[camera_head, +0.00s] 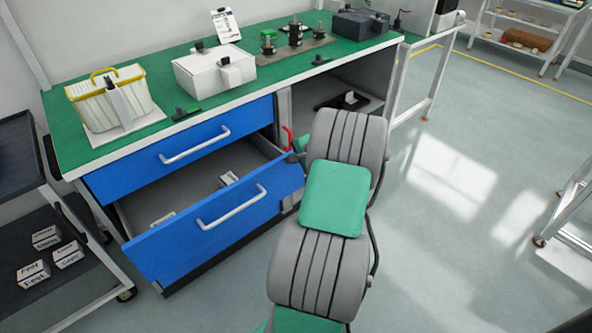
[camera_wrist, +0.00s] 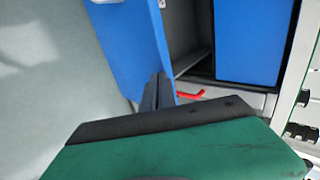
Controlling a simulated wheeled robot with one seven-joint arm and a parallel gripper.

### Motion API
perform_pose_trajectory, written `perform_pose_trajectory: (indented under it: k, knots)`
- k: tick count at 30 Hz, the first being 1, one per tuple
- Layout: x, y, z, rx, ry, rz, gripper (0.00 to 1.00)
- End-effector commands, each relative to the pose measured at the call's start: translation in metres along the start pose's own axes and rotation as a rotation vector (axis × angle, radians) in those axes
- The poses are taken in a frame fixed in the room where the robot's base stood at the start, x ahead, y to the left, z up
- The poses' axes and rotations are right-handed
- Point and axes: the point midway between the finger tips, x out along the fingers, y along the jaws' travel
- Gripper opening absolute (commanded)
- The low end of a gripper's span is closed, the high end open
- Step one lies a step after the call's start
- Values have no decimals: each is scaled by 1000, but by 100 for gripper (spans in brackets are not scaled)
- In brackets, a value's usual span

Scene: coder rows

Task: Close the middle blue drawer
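Of two blue drawers under the green bench, the lower one (camera_head: 165,253) is pulled well out, its grey interior open with a few small pale items inside. It has a white bar handle (camera_head: 232,208). The upper blue drawer (camera_head: 125,178) sits in line with the bench front. My gripper (camera_head: 297,157) is at the right end of the open drawer's front, partly hidden by my arm. In the wrist view, my gripper's dark fingers (camera_wrist: 157,92) look together, beside the edge of the open drawer front (camera_wrist: 130,45). I cannot tell whether they touch it.
The green benchtop (camera_head: 70,135) holds a yellow-handled basket (camera_head: 112,98), a white box (camera_head: 213,70) and a dark case (camera_head: 360,24). A dark cart (camera_head: 20,215) stands close at left. A red part (camera_head: 288,138) shows beside the drawers.

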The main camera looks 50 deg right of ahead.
Motion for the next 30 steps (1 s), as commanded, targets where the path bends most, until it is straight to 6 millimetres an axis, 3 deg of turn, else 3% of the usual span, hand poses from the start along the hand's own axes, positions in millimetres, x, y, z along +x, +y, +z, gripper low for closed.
perform_pose_trajectory:
  k: [6,15,21,30]
  knots:
    - [44,-39,-2,0,3,0,0]
    - [87,-78,-1,-1,2,1,0]
    - [100,-91,0,0,2,0,0]
    - [102,-95,-1,0,2,0,0]
